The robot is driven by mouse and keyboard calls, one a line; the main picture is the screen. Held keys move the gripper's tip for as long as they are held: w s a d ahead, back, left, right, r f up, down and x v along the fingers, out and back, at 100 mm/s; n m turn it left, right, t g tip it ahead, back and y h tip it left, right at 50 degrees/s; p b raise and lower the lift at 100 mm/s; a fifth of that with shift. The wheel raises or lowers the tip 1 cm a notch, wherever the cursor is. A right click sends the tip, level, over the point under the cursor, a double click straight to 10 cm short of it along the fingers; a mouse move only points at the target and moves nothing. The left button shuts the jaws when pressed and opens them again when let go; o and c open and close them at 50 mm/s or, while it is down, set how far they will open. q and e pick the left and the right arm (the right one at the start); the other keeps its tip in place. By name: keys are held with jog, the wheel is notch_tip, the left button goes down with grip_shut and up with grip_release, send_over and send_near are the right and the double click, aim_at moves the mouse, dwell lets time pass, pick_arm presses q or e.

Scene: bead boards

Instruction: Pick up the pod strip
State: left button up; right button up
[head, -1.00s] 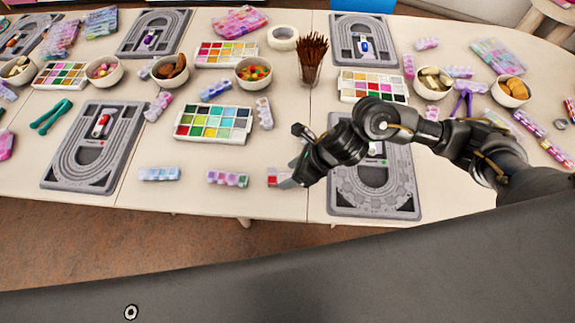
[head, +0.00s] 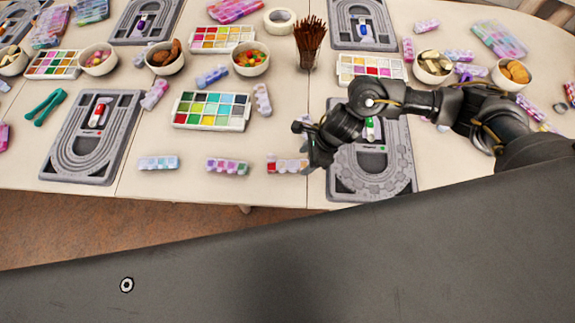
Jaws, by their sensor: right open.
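Three pod strips lie in a row near the table's front edge in the head view. They are a light blue one (head: 158,163), a purple and green one (head: 227,166) and a red and white one (head: 284,166). My right gripper (head: 308,146) is open and empty at the right end of the red and white strip. Its fingers hide part of that end, and I cannot tell whether they touch it. More small strips lie further back, such as a blue one (head: 212,77) and a pale one (head: 262,99). My left gripper is out of view.
Grey bead boards lie at left (head: 78,165) and under my right arm (head: 345,188). The table's front strip is mostly clear.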

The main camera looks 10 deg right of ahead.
aim_at(297, 164)
jog(key=shift+a+f, duration=0.1)
jog(key=shift+a, duration=0.05)
jog(key=x, duration=0.1)
jog(key=p+x, duration=0.1)
jog(key=x, duration=0.2)
jog(key=shift+w+a+f+p, duration=0.1)
jog(key=shift+w+p, duration=0.15)
jog(key=shift+p, duration=0.15)
jog(key=shift+a+f, duration=0.1)
jog(key=shift+f, duration=0.15)
jog(key=shift+c, duration=0.5)
jog(key=c, duration=0.8)
jog(key=shift+o, duration=0.2)
jog(key=shift+w+r, duration=0.1)
